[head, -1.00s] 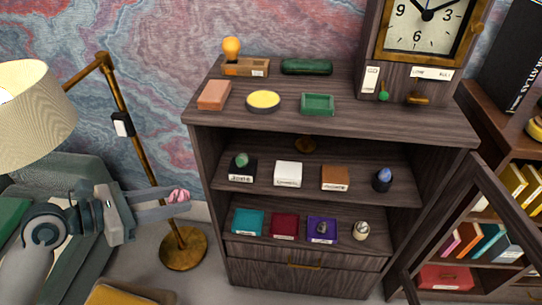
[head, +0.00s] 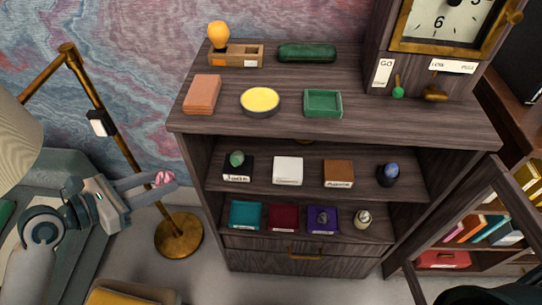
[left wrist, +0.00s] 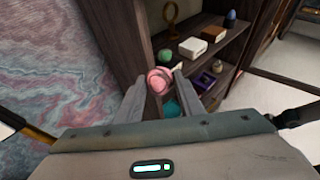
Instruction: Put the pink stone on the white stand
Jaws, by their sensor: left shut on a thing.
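The pink stone (head: 164,178) is held between the fingertips of my left gripper (head: 160,182), to the left of the open cabinet. It also shows in the left wrist view (left wrist: 159,80), pink with paler bands, between the two fingers. The white stand (head: 288,170) is a small labelled block on the cabinet's upper inside shelf, with nothing on it. In the left wrist view the white stand (left wrist: 192,47) lies beyond and to the right of the stone. My right gripper is not clearly seen; a dark shape shows at the bottom right of the head view.
A black stand with a green stone (head: 237,160), a brown stand (head: 338,174) and a blue stone (head: 389,172) share the shelf. Trays (head: 245,214) line the shelf below. The cabinet's left side wall (head: 190,165) stands near the gripper. An open door frame (head: 450,215) is at right.

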